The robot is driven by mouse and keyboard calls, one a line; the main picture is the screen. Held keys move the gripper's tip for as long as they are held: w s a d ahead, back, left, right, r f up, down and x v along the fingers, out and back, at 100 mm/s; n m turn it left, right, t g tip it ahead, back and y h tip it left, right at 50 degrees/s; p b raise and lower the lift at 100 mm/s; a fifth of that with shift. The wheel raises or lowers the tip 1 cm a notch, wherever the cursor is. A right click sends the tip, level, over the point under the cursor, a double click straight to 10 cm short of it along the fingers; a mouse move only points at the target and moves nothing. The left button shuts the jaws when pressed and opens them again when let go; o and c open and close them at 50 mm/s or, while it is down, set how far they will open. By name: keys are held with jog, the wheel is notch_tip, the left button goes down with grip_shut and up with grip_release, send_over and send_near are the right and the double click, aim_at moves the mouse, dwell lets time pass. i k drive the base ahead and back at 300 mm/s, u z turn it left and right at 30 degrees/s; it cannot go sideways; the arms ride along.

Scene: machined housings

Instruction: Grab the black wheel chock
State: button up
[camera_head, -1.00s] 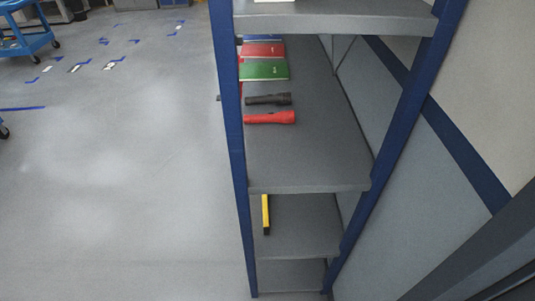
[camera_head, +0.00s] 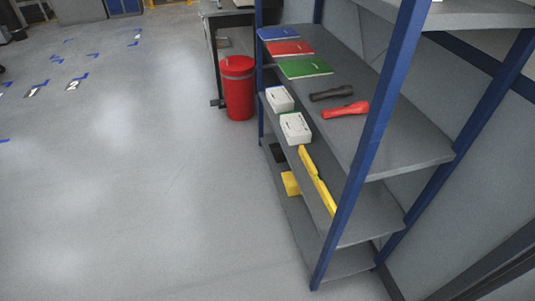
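A small black object (camera_head: 278,152), which looks like the black wheel chock, lies on the bottom shelf (camera_head: 304,226) of the rack, toward its far end. It is partly hidden by the shelf above, and its full shape is hard to tell. A yellow block (camera_head: 290,183), possibly a yellow chock, lies nearer on the same shelf. My gripper is not in view.
The rack's blue front post (camera_head: 375,125) stands close. The middle shelf holds white boxes (camera_head: 295,128) and a long yellow bar (camera_head: 318,182). The upper shelf holds flashlights (camera_head: 345,110) and books (camera_head: 304,68). A red bin (camera_head: 238,88) stands beyond. The floor at left is clear.

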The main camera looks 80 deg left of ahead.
aim_at(276, 149)
jog(key=u, duration=2.7)
jog(key=i, duration=1)
jog(key=z, duration=0.05)
jog(key=k, duration=0.2)
jog(key=u, duration=1.1)
jog(key=i, duration=1.75)
jog(key=z, duration=0.45)
jog(key=i, duration=1.4)
jog(key=z, duration=0.55)
